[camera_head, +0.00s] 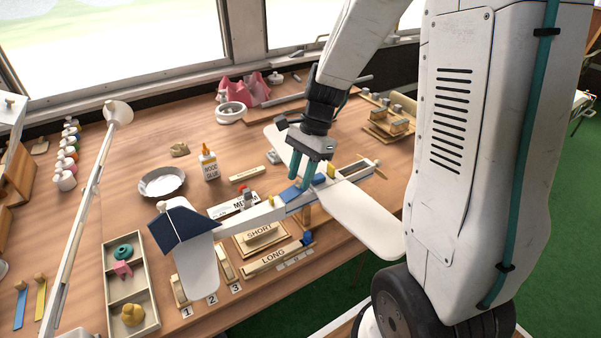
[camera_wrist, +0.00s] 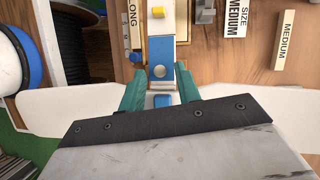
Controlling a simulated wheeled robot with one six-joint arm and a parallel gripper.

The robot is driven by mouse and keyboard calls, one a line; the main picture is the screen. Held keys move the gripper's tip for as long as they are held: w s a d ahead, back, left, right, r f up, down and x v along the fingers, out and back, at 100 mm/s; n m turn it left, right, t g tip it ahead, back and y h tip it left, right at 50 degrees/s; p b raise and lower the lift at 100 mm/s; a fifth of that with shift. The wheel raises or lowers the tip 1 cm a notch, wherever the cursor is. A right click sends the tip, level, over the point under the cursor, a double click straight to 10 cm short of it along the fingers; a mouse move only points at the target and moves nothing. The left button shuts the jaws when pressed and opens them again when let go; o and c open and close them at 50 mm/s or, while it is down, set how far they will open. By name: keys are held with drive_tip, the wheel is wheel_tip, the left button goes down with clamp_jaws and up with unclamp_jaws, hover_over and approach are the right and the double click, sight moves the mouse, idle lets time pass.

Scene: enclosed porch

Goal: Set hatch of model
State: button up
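The model is a white plane with a dark blue tail (camera_head: 184,226) and long white wings (camera_head: 350,218), raised above the workbench. A blue panel (camera_head: 290,193) lies along its narrow body; it shows in the wrist view (camera_wrist: 160,50) with a round grey spot. A smaller blue patch (camera_wrist: 162,101) shows nearer my wrist. I cannot tell which blue part is the hatch. My gripper (camera_head: 304,184) points down over the body between the wings. Its teal fingers (camera_wrist: 161,70) stand apart on either side of the blue part; contact is unclear. An open slot (camera_head: 350,170) shows in the body beyond.
Trays marked SHORT (camera_head: 259,232) and LONG (camera_head: 273,258) lie beside the plane. A wood glue bottle (camera_head: 209,163), a metal dish (camera_head: 162,182) and a divided box (camera_head: 130,285) stand to the left.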

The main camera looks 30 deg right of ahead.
clamp_jaws()
drive_tip(key=shift+d+f+y, duration=0.55)
drive_tip(key=shift+f+y, duration=0.05)
drive_tip(key=shift+y, duration=0.3)
drive_tip(key=shift+d+f+y, duration=0.1)
drive_tip(key=shift+f+y, duration=0.15)
drive_tip(key=shift+y, duration=0.35)
drive_tip(key=shift+o, duration=0.8)
unclamp_jaws()
drive_tip(key=v, duration=0.7)
drive_tip(key=shift+w+d+r, duration=0.1)
drive_tip(key=shift+d+r, duration=0.15)
drive_tip(key=shift+r, duration=0.05)
